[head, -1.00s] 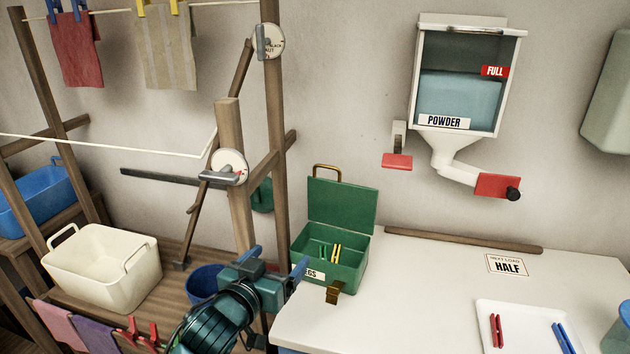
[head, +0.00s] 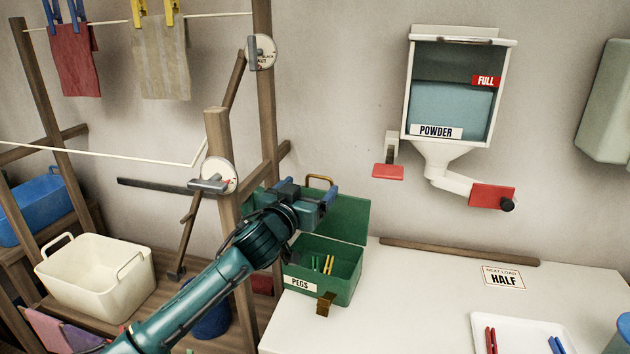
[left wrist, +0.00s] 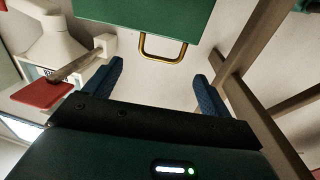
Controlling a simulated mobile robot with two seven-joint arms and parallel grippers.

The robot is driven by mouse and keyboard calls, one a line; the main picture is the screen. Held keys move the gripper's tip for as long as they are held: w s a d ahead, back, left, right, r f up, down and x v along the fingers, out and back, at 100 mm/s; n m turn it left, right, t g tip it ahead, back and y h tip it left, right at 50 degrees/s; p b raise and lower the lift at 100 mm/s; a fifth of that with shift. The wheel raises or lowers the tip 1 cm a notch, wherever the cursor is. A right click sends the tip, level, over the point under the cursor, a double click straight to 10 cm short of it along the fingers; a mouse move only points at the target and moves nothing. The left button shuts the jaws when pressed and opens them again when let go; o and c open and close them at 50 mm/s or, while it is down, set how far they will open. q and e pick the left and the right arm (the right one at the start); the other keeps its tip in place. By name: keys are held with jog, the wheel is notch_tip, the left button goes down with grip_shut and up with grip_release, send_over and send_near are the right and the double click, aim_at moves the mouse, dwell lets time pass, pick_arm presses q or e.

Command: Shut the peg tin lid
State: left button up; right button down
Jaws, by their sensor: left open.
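The green peg tin (head: 348,287) stands on the white top with a "PEGS" label on its front. Its lid (head: 348,218) stands open and upright at the back, with a brass loop handle (head: 320,181) on its top edge. Yellow and green pegs (head: 322,264) lie inside. My left gripper (head: 310,197) is open and empty at the lid's upper left, covering part of it. In the left wrist view the open fingers (left wrist: 158,70) point towards the lid (left wrist: 145,22), and the handle (left wrist: 162,50) shows between and beyond them. My right gripper is out of view.
A wooden post (head: 222,170) with a dial stands close left of my arm. The powder dispenser (head: 450,105) with red levers hangs on the wall at right. A wooden bar (head: 460,252) lies at the back of the top. A white tray (head: 530,330) with pegs is front right.

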pick_arm(q)
jog(key=shift+x, duration=2.05)
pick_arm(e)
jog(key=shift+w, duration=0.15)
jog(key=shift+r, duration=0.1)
